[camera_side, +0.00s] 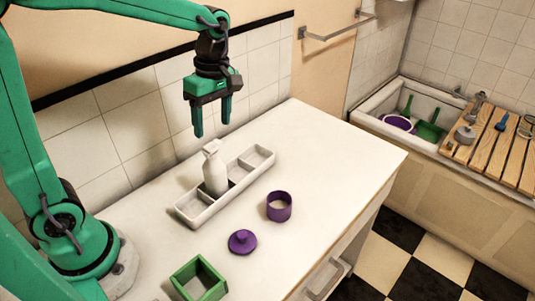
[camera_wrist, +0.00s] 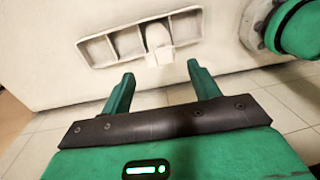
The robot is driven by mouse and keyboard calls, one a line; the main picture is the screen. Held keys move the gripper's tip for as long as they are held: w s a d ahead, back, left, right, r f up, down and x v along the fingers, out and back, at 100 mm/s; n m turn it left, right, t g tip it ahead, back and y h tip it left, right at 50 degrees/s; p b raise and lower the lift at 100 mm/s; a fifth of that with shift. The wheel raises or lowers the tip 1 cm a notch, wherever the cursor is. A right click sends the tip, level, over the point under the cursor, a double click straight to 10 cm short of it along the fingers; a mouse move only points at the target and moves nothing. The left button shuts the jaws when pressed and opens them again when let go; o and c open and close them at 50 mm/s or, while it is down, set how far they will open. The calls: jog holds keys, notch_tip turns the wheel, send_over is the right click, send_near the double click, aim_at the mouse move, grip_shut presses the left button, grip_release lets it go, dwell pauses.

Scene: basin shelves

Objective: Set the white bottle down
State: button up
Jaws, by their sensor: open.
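The white bottle (camera_side: 215,172) with a spray-type head stands upright in a white compartment tray (camera_side: 189,211) on the counter. It is in a compartment near the tray's middle. In the wrist view the bottle (camera_wrist: 157,40) shows in the tray (camera_wrist: 96,50), beyond my fingertips. My gripper (camera_side: 212,117) hangs above the counter, over the bottle and near the tiled wall, with its fingers pointing down. It is open and empty, apart from the bottle. In the wrist view the two green fingers of my gripper (camera_wrist: 157,72) are spread with a clear gap between them.
On the white counter (camera_side: 335,160) are a purple cup (camera_side: 279,207), a purple lidlike piece (camera_side: 242,241) and a green open box (camera_side: 198,279). The counter's right half is clear. A basin (camera_side: 380,112) with a wooden slatted board (camera_side: 495,145) stands at the right.

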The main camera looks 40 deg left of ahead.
jog(key=shift+w+r, duration=0.1)
jog(key=shift+r, duration=0.65)
jog(key=shift+s+a+r+m+t, duration=0.15)
jog(key=shift+s+r+m+t, duration=0.2)
jog(key=shift+s+m, duration=0.35)
jog(key=s+a+r+m+t, duration=0.1)
jog(key=s+m+t, duration=0.5)
jog(key=m, duration=1.1)
jog(key=s+r, duration=0.1)
jog(key=s, duration=0.3)
jog(key=shift+s+a, duration=0.2)
jog(key=shift+s, duration=0.15)
